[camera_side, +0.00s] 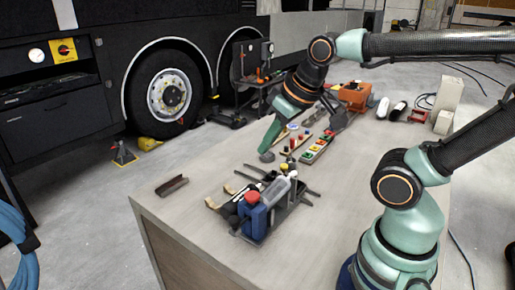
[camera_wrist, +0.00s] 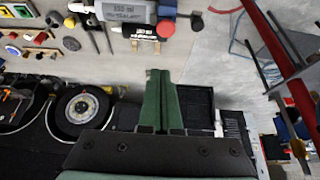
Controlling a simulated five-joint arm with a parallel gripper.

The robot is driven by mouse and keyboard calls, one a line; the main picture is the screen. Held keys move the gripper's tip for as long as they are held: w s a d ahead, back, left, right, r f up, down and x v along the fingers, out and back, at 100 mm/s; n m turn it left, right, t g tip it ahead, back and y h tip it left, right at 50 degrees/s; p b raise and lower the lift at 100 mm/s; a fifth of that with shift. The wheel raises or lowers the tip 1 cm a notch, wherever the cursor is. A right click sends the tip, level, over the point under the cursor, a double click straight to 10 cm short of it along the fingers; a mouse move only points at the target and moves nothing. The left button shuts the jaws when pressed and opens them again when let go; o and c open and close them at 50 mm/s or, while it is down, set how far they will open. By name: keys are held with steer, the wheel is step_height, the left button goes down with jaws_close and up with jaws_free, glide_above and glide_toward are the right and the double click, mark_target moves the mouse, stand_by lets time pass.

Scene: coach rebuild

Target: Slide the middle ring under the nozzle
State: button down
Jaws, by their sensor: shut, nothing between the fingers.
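My gripper (camera_side: 267,153) reaches down over the left part of the bench, with its green fingers together and nothing between them. Its shut fingers also show in the wrist view (camera_wrist: 159,75). A grey bottle device with a blue body (camera_side: 254,216) and a red cap (camera_side: 252,197) stands nearer the bench's front, below the gripper in the picture; its labelled grey cylinder (camera_wrist: 124,10) is at the top of the wrist view. A board with small coloured pieces (camera_side: 316,149) lies just right of the gripper. I cannot tell which pieces are the middle ring and the nozzle.
A dark metal channel (camera_side: 172,186) lies near the bench's left edge. An orange box (camera_side: 354,96) stands at the back. Dark rods surround the bottle device. The bench surface (camera_side: 200,210) left of the device is mostly clear. A coach with a large wheel (camera_side: 172,92) is behind.

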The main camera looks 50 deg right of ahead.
stand_by(0.3)
steer(key=c, duration=0.7)
jaws_free()
steer(key=shift+w+d, duration=0.15)
steer(key=shift+c, duration=0.2)
steer(key=shift+o, duration=0.8)
steer(key=w+d+m+g, duration=0.3)
steer(key=w+d+m, duration=0.4)
steer(key=d, duration=0.3)
steer(key=shift+d+f+m+h, duration=0.25)
steer(key=shift+f+m+h, duration=0.15)
steer(key=shift+m, duration=0.5)
steer(key=m+g, duration=0.3)
steer(key=m, duration=0.6)
glide_above(284, 165)
step_height(284, 165, down, 10)
steer(key=r, duration=0.1)
steer(key=shift+y, duration=0.4)
step_height(284, 165, down, 12)
jaws_close()
